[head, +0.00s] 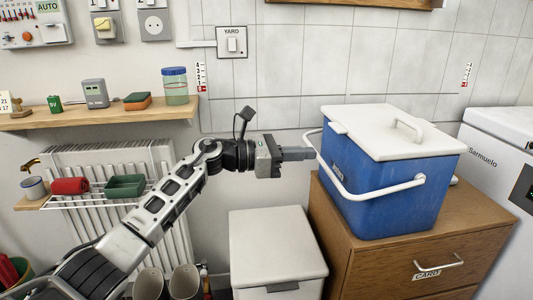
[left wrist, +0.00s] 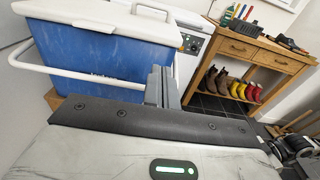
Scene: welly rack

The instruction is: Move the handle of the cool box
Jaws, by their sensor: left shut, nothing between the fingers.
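The blue cool box (head: 392,190) with a white lid (head: 388,132) stands on a wooden cabinet in the head view. Its white bail handle (head: 375,194) hangs tilted down across the front and left side. My left gripper (head: 313,153) is shut and empty, its fingertips close to the left end of the handle. I cannot tell whether they touch. In the left wrist view the shut fingers (left wrist: 160,87) appear in front of the blue box (left wrist: 100,52), with the white handle (left wrist: 75,73) running behind or beside them. My right gripper is not in view.
The wooden cabinet (head: 420,250) carries the box. A white bin (head: 277,250) stands to its left, and a white appliance (head: 505,160) to its right. A shelf (head: 100,115) and radiator (head: 130,200) are on the left wall. Boots (left wrist: 225,82) stand under a bench in the wrist view.

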